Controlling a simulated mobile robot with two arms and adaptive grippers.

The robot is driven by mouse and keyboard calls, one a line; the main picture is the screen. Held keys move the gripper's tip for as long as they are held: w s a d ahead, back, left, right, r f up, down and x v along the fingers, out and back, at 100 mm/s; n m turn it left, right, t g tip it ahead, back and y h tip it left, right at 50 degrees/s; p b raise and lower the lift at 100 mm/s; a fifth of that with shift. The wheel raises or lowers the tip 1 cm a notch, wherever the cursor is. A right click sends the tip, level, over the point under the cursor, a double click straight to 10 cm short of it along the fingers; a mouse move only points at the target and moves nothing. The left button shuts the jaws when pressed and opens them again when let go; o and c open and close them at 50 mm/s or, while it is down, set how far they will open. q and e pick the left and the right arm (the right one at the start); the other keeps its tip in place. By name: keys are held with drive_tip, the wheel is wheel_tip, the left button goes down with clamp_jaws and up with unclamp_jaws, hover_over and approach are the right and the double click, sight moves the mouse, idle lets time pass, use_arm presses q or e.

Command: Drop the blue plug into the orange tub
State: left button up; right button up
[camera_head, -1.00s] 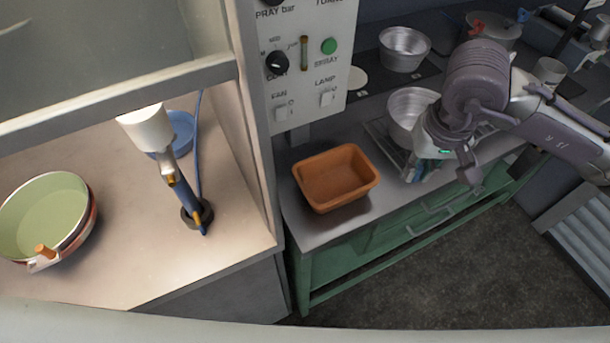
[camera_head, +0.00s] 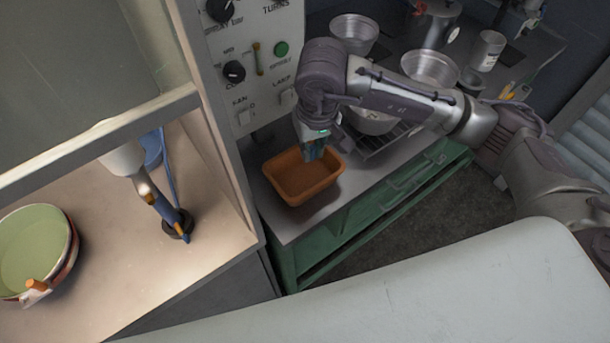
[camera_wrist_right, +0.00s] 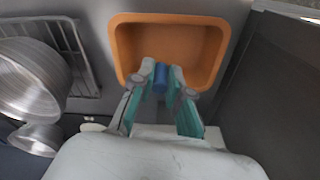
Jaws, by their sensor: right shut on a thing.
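The orange tub (camera_head: 304,197) stands on the grey counter beside the control panel in the head view. It also shows in the right wrist view (camera_wrist_right: 125,45), and its visible inside is bare. My right gripper (camera_head: 314,156) is at the tub's back right part, pointing down. In the right wrist view my right gripper (camera_wrist_right: 161,76) is shut on the blue plug (camera_wrist_right: 160,77), which is held between the fingertips and shows against the tub's inside. The plug's height above the tub floor is hard to tell. My left gripper is not clearly in view.
Metal bowls (camera_head: 430,68) and a wire rack (camera_head: 385,140) are right of the tub. The control panel (camera_head: 247,60) rises behind it on the left. In the left bay are a green pan (camera_head: 35,245) and a blue tool on a dark round base (camera_head: 177,224).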

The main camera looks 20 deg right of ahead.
drive_tip(key=o, duration=0.8)
drive_tip(key=shift+c, duration=0.2)
wheel_tip(320, 180, up, 12)
drive_tip(key=s, duration=0.1)
drive_tip(key=shift+s, duration=0.25)
